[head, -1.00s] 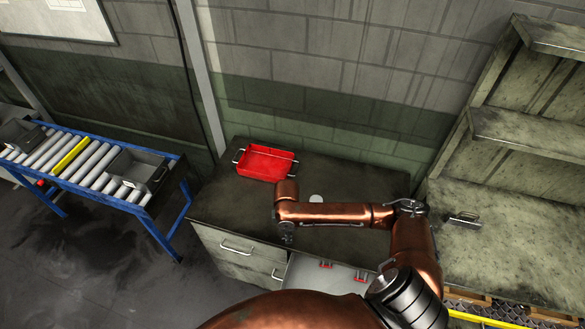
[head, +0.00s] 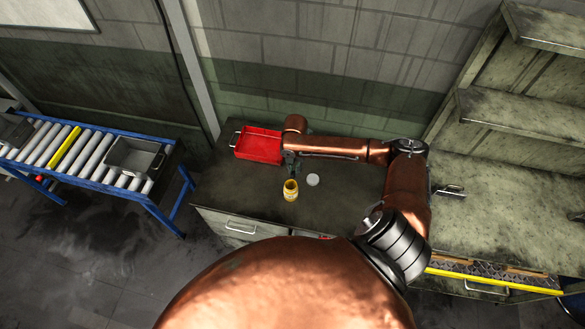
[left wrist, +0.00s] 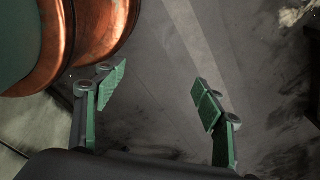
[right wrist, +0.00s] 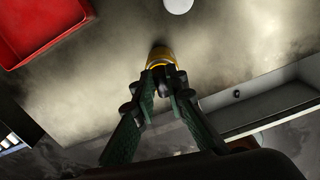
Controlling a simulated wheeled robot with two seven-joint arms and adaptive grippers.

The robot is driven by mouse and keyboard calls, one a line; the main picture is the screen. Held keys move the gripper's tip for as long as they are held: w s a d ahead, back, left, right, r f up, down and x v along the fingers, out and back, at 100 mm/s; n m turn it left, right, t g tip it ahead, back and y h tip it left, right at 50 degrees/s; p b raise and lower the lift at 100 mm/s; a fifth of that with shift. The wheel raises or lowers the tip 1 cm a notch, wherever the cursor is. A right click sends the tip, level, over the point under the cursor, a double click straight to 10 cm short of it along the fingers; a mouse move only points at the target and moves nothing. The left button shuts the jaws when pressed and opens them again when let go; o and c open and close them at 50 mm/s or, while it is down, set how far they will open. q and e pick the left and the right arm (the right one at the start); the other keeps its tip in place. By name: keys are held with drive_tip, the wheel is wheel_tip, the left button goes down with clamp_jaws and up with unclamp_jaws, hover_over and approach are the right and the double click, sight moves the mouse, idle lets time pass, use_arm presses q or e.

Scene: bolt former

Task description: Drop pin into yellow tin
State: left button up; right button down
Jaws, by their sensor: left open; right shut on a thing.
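The yellow tin (head: 291,193) stands open-topped on the dark cabinet top in the head view. In the right wrist view its rim (right wrist: 160,54) shows just beyond my fingertips. My right gripper (head: 291,171) points down right by the tin, at its back side in the head view. In the right wrist view my right gripper (right wrist: 162,82) is shut on a small dark thing, the pin, mostly hidden between the fingertips. I cannot tell whether the pin is over the tin's mouth. My left gripper (left wrist: 157,98) is open and empty over the grey floor, away from the tin.
A red tray (head: 259,146) lies at the back left of the cabinet top (head: 240,190). A white round disc (head: 312,180) lies right of the tin. An open drawer (right wrist: 265,112) shows in the right wrist view. A roller conveyor (head: 90,155) stands at the left.

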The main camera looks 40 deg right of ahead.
drive_tip(key=b, duration=0.5)
hover_over(294, 183)
drive_tip(key=shift+d+f, duration=0.15)
drive_tip(key=shift+f, duration=2.4)
drive_tip(key=shift+r, duration=0.1)
drive_tip(key=c, duration=1.9)
unclamp_jaws()
drive_tip(key=shift+o, duration=0.3)
drive_tip(key=shift+w+r, duration=0.1)
wheel_tip(294, 183, up, 12)
drive_tip(key=shift+f, duration=0.1)
